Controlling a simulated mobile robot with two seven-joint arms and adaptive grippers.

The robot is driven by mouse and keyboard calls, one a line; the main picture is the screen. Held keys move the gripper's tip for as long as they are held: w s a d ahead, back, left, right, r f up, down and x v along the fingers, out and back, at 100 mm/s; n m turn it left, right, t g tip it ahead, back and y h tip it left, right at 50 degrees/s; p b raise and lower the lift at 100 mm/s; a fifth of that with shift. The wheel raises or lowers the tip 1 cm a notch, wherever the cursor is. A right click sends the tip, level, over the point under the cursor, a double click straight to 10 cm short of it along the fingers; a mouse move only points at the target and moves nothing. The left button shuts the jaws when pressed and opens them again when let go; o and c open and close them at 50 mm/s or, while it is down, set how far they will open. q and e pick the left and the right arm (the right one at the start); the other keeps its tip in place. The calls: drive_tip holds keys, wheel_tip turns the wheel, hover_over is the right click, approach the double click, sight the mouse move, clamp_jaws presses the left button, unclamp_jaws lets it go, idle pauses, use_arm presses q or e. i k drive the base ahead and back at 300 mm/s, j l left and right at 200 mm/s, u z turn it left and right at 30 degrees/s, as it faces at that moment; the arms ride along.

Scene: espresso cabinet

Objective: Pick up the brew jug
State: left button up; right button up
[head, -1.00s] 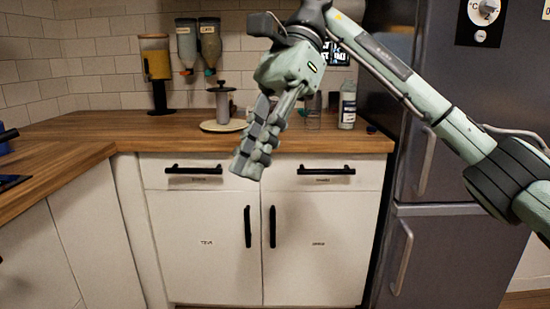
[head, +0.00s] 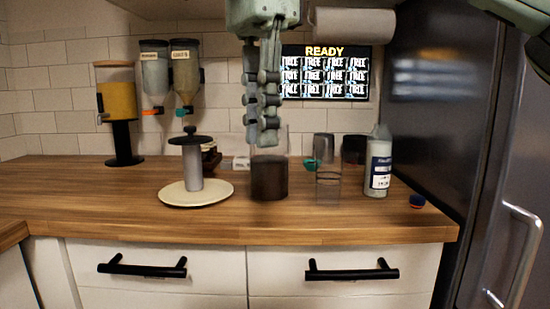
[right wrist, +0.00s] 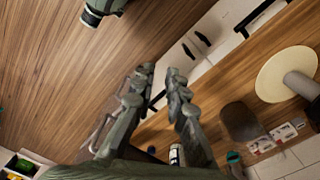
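A dark brown cylindrical vessel (head: 269,178), which looks like the brew jug, stands upright on the wooden counter in the head view. It also shows at the right in the right wrist view (right wrist: 240,121). My right gripper (head: 261,140) points down in front of or above it, and its fingertips overlap the vessel's top edge in the picture. In the right wrist view the fingers (right wrist: 158,76) are apart with nothing between them. No contact with the vessel is visible.
A grey plunger-like piece (head: 192,165) stands on a cream plate (head: 215,192) to the left. To the right are a clear glass (head: 328,188), a metal cup (head: 323,147), a labelled bottle (head: 378,165) and a small blue cap (head: 417,201). The front counter strip is clear.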

sight(270, 167)
drive_tip(key=i, duration=1.05)
